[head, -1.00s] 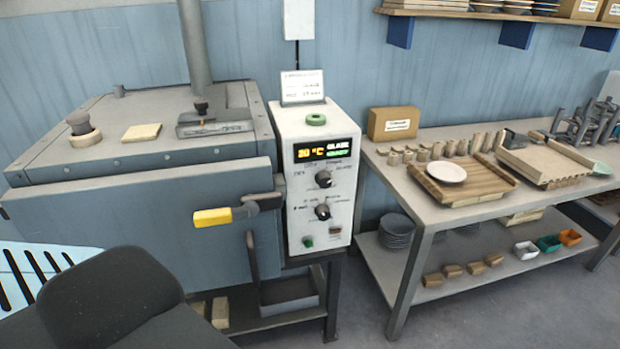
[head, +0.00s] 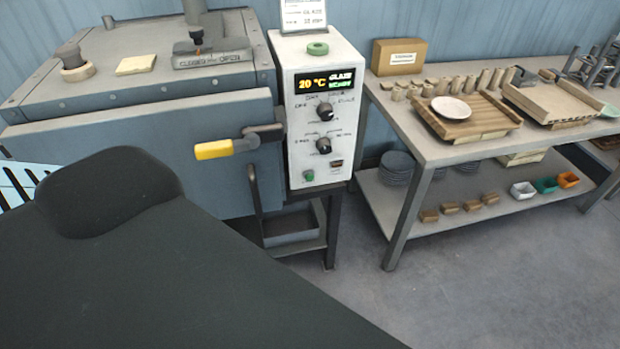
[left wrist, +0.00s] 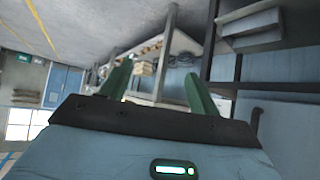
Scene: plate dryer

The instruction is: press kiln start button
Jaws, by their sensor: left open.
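The kiln's white control box (head: 296,120) stands at the right side of the closed grey-blue kiln (head: 160,160) in the head view. Its display (head: 325,79) reads 20 °C with more lettering beside it. Two black knobs sit below the display. A small green button (head: 309,176) is low on the box's front, with a small dark switch or label to its upper right. My left gripper shows only in the left wrist view (left wrist: 158,85), with its two green fingers apart and nothing between them. My right gripper is in neither view.
A yellow-handled latch (head: 226,148) sticks out from the kiln front beside the box. A workbench (head: 440,155) with a plate on a wooden rack and small clay pieces stands to the right. Open floor (head: 480,290) lies in front. My dark arm covers the lower left.

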